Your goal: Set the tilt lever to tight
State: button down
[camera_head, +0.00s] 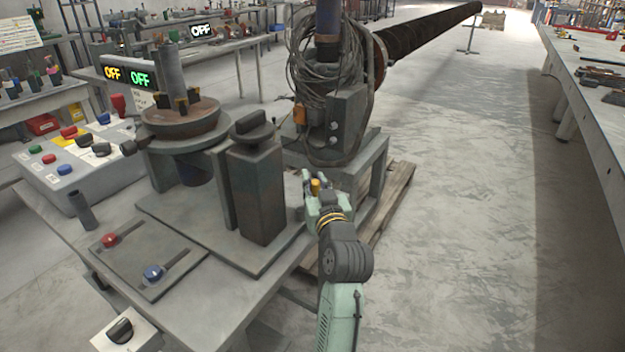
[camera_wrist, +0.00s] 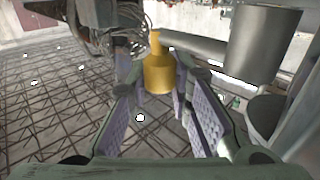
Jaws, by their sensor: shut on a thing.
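A yellow handle (camera_head: 316,186) with a thick round body and a narrow neck sits beside the dark machine's base. It also shows in the wrist view (camera_wrist: 158,72), between my finger pads. My gripper (camera_head: 318,184) is shut on it; the finger pads (camera_wrist: 158,88) stand either side of its body. I take it for the tilt lever's handle, but no label on it is readable. The rest of the lever and any tight mark are hidden or too small to tell.
A dark square post (camera_head: 258,195) stands left of my gripper on the machine table. Red (camera_head: 109,240) and blue (camera_head: 155,272) slide knobs lie on a plate at front left. A button panel (camera_head: 85,160) is farther left. The floor at right is clear.

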jog(key=c, duration=1.4)
grip_release()
jog(key=s, duration=0.5)
jog(key=s+d, duration=0.1)
jog(key=s, duration=0.1)
jog(key=shift+s, duration=0.25)
